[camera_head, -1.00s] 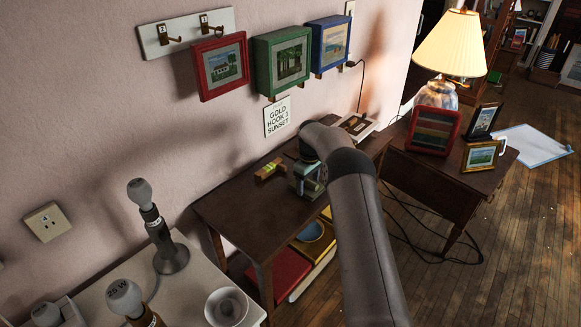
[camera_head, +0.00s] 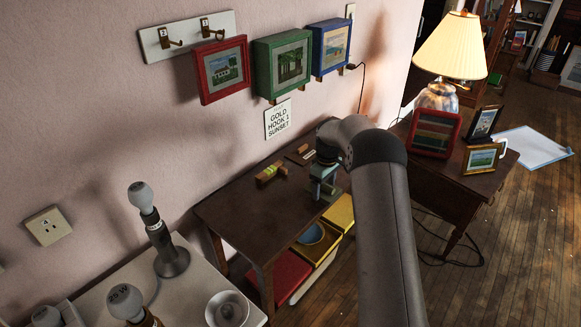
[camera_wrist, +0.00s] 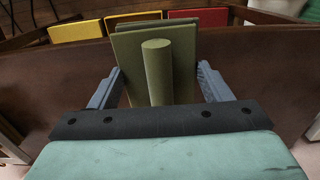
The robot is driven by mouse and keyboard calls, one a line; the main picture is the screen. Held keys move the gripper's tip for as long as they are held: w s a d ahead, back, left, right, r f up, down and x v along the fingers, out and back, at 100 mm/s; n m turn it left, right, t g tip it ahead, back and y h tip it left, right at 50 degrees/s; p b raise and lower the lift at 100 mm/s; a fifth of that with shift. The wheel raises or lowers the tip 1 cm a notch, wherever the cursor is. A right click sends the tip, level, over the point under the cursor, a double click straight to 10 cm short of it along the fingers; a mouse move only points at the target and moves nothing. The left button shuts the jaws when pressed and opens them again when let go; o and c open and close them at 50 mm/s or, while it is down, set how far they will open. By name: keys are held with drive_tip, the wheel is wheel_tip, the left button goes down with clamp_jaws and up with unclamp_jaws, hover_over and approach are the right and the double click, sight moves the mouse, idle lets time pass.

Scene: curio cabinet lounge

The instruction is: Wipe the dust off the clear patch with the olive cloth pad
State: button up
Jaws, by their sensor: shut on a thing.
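The olive cloth pad (camera_wrist: 185,45) fills the middle of the wrist view, with its round olive handle post (camera_wrist: 157,72) pointing towards the camera. My gripper (camera_wrist: 158,88) has one grey finger on each side of the post and is shut on it. In the head view my gripper (camera_head: 318,194) is over the right part of the dark wooden table (camera_head: 235,210). The pad is too small there to tell from the gripper, and I cannot tell whether it touches the tabletop. I cannot make out the clear patch or any dust.
A yellow-green block (camera_head: 267,174) and a small wooden piece (camera_head: 302,154) lie at the back of the tabletop. Red and yellow trays (camera_head: 278,279) sit on the shelf below. Framed pictures hang on the wall behind. A lamp (camera_head: 452,45) stands on the right-hand desk.

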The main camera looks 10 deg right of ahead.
drive_tip(key=shift+r+p, duration=1)
drive_tip(key=shift+r, duration=1.3)
